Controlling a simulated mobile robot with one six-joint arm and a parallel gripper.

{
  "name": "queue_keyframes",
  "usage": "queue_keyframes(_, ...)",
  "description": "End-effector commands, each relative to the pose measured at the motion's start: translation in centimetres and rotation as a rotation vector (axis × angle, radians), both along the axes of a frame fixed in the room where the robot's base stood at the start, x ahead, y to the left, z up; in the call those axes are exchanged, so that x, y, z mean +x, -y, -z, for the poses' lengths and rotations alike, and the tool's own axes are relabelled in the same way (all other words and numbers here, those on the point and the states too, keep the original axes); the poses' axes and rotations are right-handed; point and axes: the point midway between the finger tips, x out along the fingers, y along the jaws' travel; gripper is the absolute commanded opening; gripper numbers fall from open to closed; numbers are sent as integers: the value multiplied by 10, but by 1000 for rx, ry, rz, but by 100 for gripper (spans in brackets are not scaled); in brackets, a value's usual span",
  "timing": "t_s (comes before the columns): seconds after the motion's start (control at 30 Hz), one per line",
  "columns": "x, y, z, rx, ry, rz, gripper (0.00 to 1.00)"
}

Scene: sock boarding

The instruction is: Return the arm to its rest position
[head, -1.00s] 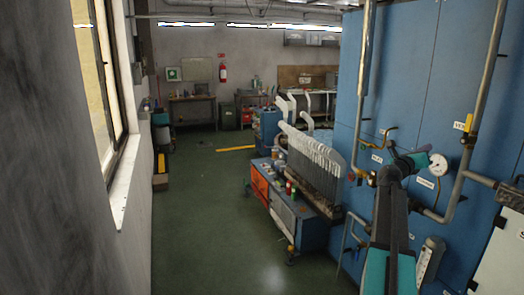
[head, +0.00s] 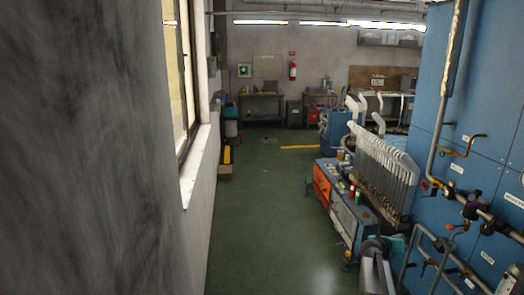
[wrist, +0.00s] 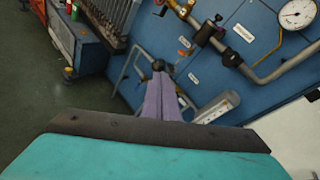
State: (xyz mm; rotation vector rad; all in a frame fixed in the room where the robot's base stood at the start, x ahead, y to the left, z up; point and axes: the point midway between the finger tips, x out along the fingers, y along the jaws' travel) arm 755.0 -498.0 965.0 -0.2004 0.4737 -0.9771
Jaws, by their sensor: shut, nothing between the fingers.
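My arm (head: 375,268) shows at the bottom of the head view, low in front of the cart and the blue wall. My gripper (wrist: 159,70) is in the wrist view, its purple-grey fingers together beyond a dark band and a teal surface. It is shut and empty, against a backdrop of blue panels and pipes. In the head view the gripper cannot be made out clearly.
A blue cart (head: 345,218) carries a row of pale leg-shaped boards (head: 385,165) and small cans. Blue panels (head: 480,150) with pipes and valves (head: 470,208) stand close on the right. A grey wall (head: 90,150) is at left. The green floor (head: 270,220) between is clear.

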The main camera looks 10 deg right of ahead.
Motion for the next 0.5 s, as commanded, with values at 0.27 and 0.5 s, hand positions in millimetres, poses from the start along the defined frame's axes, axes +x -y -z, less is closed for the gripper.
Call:
queue_keyframes(0.27, -7, -88, 116, 198, 10, 12, 0)
queue_keyframes(0.5, -34, -160, 208, 381, 26, 76, 0)
